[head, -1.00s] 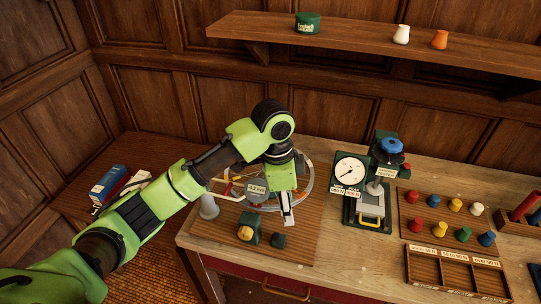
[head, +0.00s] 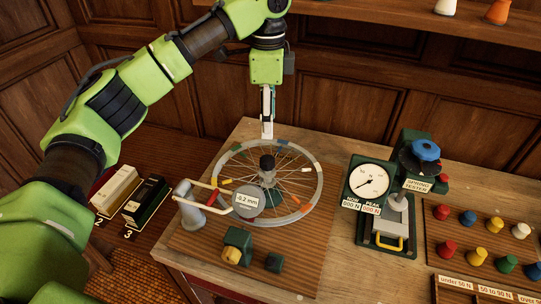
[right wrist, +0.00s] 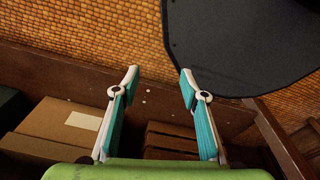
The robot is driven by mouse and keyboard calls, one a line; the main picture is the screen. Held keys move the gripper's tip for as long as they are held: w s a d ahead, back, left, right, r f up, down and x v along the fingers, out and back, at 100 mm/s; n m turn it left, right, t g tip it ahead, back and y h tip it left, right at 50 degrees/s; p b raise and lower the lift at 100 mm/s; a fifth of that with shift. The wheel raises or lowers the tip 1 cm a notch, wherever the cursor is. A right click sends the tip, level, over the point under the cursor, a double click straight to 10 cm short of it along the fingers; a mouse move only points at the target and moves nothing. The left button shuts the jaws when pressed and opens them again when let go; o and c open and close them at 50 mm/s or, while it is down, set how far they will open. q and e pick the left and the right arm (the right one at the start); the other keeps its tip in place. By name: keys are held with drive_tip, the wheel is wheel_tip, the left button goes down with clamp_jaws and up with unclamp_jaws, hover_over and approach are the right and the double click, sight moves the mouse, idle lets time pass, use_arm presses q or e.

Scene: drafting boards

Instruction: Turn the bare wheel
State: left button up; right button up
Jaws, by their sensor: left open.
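My left gripper (head: 267,130) is open, pointing down at the far edge of the rim, seen nearly edge-on. I cannot tell whether it touches the rim. A round gauge reading -0.2 mm (head: 247,201) stands at the wheel's near left side. My right gripper (right wrist: 158,80) is open and empty in the right wrist view, away from the wheel.
A spring tester (head: 362,205) stands right of the wheel. A grey post (head: 190,212) and green blocks (head: 237,240) are near its front left. Coloured pegs (head: 467,217) stand farther right. A shelf (head: 390,22) runs above. Cardboard boxes (right wrist: 65,125) lie below my right gripper.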

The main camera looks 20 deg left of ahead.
use_arm(q)
drive_tip(key=p, duration=0.1)
hover_over(268, 159)
drive_tip(key=f, duration=0.5)
drive_tip(key=shift+s+f, duration=0.1)
drive_tip(key=shift+s, duration=0.1)
drive_tip(key=f, duration=0.1)
drive_tip(key=f+p, duration=0.1)
drive_tip(key=f, duration=0.1)
drive_tip(key=shift+w+f, duration=0.3)
drive_tip(key=shift+w, duration=0.05)
wheel_tip(268, 159, down, 2)
drive_tip(key=shift+s+f+p, duration=0.1)
drive_tip(key=shift+f+p, duration=0.05)
drive_tip(key=shift+p, duration=0.15)
drive_tip(key=shift+f, duration=0.65)
drive_tip(key=c, duration=0.9)
clamp_jaws()
use_arm(e)
drive_tip(key=s+r, duration=0.3)
drive_tip(key=shift+s, duration=0.1)
